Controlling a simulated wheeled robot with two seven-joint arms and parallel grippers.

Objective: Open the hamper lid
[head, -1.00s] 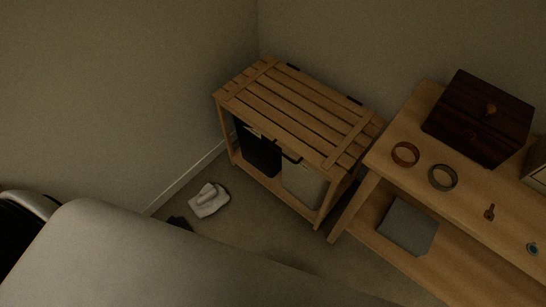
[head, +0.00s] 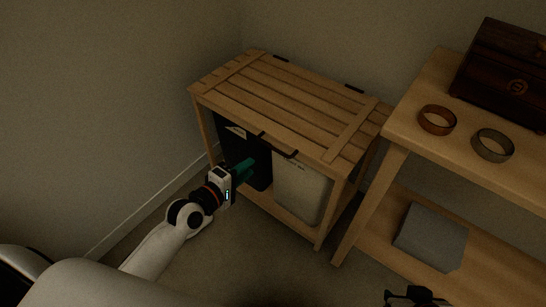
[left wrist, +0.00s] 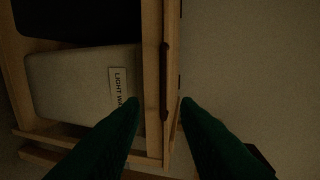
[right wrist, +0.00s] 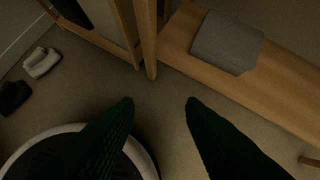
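The wooden slatted hamper (head: 205,110) stands in the corner with its lid (head: 290,92) shut. A dark handle (head: 277,146) sits at the lid's front edge; it also shows as a dark bar in the left wrist view (left wrist: 164,82). Inside are a black bag (head: 262,170) and a light bag (head: 301,190) with a label. My left gripper (head: 248,167) is in front of the hamper, below and left of the handle; its green fingers (left wrist: 158,103) are apart and empty. My right gripper (right wrist: 160,103) is open and empty above the floor, and only partly shows in the head view.
A wooden bench (head: 412,115) stands close to the hamper's right side. It holds a dark box (head: 510,75), a brown ring (head: 437,120) and a grey ring (head: 492,146), with a grey box (head: 432,236) on its lower shelf. Shoes (right wrist: 41,62) lie on the floor.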

